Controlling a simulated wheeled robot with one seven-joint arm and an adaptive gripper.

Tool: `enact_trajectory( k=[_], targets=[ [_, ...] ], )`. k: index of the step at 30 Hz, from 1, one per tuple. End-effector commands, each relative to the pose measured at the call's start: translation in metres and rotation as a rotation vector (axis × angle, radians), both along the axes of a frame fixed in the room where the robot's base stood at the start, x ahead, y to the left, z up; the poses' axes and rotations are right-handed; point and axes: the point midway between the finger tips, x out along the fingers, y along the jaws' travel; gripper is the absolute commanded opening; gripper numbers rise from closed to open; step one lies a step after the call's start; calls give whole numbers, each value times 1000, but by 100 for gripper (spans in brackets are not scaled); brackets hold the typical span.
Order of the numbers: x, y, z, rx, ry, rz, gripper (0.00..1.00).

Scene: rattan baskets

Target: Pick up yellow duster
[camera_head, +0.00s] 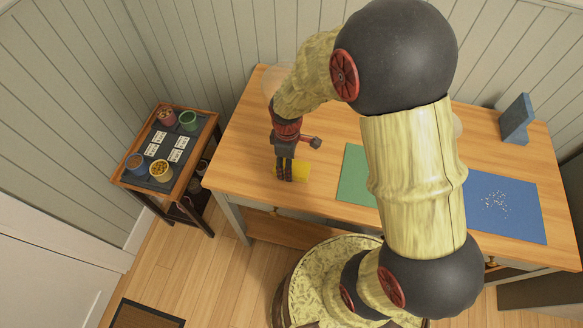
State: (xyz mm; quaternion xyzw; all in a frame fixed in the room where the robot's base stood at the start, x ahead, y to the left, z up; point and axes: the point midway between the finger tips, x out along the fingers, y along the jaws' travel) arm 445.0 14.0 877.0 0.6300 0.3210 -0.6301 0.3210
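The yellow duster (299,171) lies on the wooden table near its front left edge. It is a small flat yellow patch, partly covered by my gripper. My gripper (284,178) points down at the left part of the duster, with its dark fingertips over or against it. The fingers look close together. I cannot tell whether they touch the cloth or have any of it between them.
On the wooden table (236,150) lie a green mat (356,178) and a blue mat (510,212) with small white bits. A blue stand (516,120) is at the back right. A small side table (205,130) with several bowls and white cards stands at left.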

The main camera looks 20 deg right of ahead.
Motion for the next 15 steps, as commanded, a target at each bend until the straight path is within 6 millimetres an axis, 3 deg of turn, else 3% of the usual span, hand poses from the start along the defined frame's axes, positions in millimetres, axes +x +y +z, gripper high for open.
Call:
enact_trajectory(
  k=[8,15],
  targets=[
    [0,0,6,0,0,0,29],
    [-1,-1,38,0,-3,-1,29]
  ],
)
